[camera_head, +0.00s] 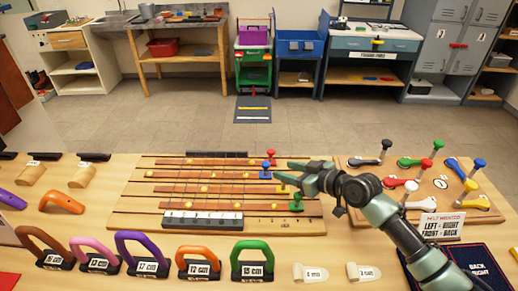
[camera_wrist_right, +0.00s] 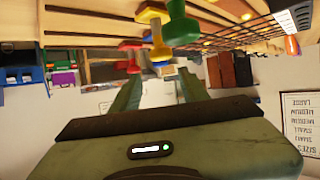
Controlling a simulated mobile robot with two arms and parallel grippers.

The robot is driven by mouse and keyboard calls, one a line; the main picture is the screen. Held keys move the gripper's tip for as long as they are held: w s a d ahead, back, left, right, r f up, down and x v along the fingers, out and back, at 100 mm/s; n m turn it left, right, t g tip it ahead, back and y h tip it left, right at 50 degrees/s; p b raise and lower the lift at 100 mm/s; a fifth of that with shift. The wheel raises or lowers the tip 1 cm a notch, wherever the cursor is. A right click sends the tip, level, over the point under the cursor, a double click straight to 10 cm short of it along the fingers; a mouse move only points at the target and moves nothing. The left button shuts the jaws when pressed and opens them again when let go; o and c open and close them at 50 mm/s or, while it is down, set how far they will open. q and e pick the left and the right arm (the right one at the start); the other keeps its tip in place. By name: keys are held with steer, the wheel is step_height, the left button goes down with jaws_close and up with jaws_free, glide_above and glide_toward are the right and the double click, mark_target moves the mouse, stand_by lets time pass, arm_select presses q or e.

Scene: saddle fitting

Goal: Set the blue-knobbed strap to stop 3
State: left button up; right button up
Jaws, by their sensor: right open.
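The strap board (camera_head: 150,222) lies on the table, with several brown straps in rows, yellow dots on them and a white marked scale (camera_head: 203,219) at the front. The blue knob (camera_head: 265,171) stands at the right end of its strap, between the red knob (camera_head: 270,154) behind and the green knob (camera_head: 296,203) in front. My right gripper (camera_head: 277,172) is open, its fingers pointing left, just right of the blue knob. The right wrist view shows the blue knob (camera_wrist_right: 167,70) ahead of the fingers; contact cannot be told. The yellow knob (camera_wrist_right: 157,35) is mostly hidden in the head view. My left gripper is not in view.
Right of the board is another board (camera_head: 350,162) with several coloured knobbed levers. A sign (camera_head: 442,227) stands in front of it. Several coloured arches, including a green one (camera_head: 252,258), line the front of the table. Two small pale tags (camera_head: 311,273) lie at front right.

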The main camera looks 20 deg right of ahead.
mark_target(267, 164)
steer(key=shift+w+r, duration=0.1)
steer(key=shift+w, duration=0.1)
steer(key=shift+w+a, duration=0.1)
steer(key=shift+w, duration=0.05)
steer(key=shift+w+a+f+p, duration=0.2)
steer(key=shift+w+a+p, duration=0.2)
steer(key=shift+w+a, duration=0.25)
steer(key=x, duration=0.4)
steer(key=shift+d+f, duration=0.1)
steer(key=shift+d, duration=0.1)
steer(key=shift+w+a+f, duration=0.15)
steer(key=shift+w, duration=0.15)
steer(key=shift+w+a+f, duration=0.1)
steer(key=shift+w, duration=0.05)
jaws_close()
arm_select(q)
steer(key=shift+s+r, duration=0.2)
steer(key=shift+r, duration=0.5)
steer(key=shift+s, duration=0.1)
